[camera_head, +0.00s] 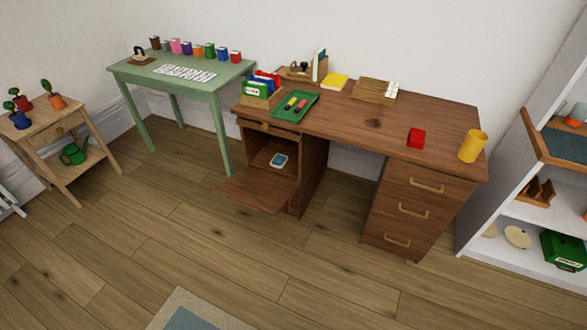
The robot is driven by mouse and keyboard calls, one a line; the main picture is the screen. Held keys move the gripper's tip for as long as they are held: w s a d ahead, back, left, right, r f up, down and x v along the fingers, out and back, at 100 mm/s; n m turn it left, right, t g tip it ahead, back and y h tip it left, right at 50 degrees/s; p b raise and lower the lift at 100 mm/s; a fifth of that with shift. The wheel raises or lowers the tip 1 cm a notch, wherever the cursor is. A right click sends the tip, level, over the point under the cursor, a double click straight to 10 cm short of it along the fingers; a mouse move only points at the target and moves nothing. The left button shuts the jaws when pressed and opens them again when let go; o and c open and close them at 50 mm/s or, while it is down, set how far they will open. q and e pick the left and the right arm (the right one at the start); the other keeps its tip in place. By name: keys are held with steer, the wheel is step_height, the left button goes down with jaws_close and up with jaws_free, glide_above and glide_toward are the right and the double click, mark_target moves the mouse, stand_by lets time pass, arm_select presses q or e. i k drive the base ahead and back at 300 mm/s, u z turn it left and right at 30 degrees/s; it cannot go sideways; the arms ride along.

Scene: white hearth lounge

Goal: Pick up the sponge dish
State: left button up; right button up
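I cannot clearly make out which thing is the sponge dish. A small white and blue item (279,160) lies in the open compartment of the brown desk, too small to identify for sure. A small red block-like item (416,138) lies on the right part of the desk top. A green tray (294,106) with several small items in it lies on the left part of the desk top. Neither of my grippers shows in the head view.
The brown desk (350,122) has its lower left door (257,189) folded down and open. A yellow cup (473,146) stands near its right end. A green table (190,87), a plant stand (62,118) and a white shelf (500,205) flank it.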

mark_target(280, 160)
steer(key=u, duration=0.15)
steer(key=k, duration=0.2)
steer(key=z, duration=0.85)
steer(key=i, duration=1)
steer(key=u, duration=0.8)
